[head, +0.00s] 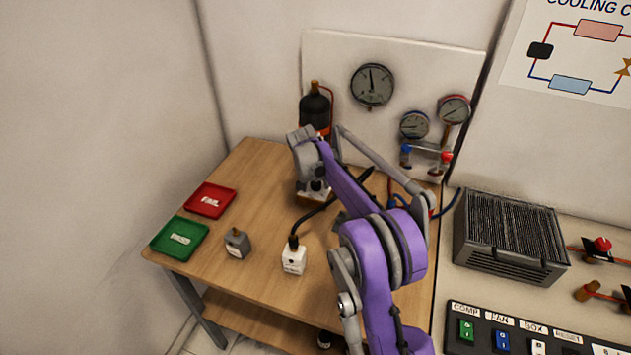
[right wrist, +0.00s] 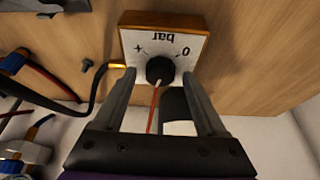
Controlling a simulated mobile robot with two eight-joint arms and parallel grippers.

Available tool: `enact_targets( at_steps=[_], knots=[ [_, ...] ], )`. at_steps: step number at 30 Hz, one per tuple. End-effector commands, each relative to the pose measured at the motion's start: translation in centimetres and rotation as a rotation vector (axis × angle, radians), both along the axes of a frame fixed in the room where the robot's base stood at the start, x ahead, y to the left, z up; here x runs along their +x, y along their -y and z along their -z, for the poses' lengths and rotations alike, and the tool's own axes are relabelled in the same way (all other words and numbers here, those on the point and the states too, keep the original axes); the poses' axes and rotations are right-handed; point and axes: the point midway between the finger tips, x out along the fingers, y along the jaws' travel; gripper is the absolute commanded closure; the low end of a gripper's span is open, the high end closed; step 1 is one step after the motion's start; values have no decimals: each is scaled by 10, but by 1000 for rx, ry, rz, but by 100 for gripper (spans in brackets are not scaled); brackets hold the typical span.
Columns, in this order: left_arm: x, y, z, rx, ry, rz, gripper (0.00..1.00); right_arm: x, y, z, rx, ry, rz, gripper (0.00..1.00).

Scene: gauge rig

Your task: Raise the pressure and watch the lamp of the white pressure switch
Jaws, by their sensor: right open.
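The white pressure switch (head: 294,259) stands upright on the wooden table with a black plug and cable on top. I cannot make out a lit lamp on it. The regulator box, marked "bar", "+" and "0", has a black knob (right wrist: 160,70) with a red pointer line below it. My right gripper (right wrist: 160,78) is open, one finger on each side of the knob, with gaps visible. In the head view my right arm partly hides the box. The large round gauge (head: 372,85) hangs on the white panel, its needle near upright. My left gripper is not in view.
A grey switch (head: 237,243) stands beside a green PASS tray (head: 180,239) and a red FAIL tray (head: 210,200). A black bottle (head: 315,108) stands at the back. Two smaller gauges (head: 414,124) with hoses are right. A finned unit (head: 508,240) and switch panel stand further right.

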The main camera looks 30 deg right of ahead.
Motion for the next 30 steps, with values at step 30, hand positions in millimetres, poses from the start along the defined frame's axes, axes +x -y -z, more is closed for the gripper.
enact_targets(
  at_steps=[30],
  knots=[
    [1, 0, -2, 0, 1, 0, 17, -26, -32, -99, 0, 0, 0, 26]
  ],
)
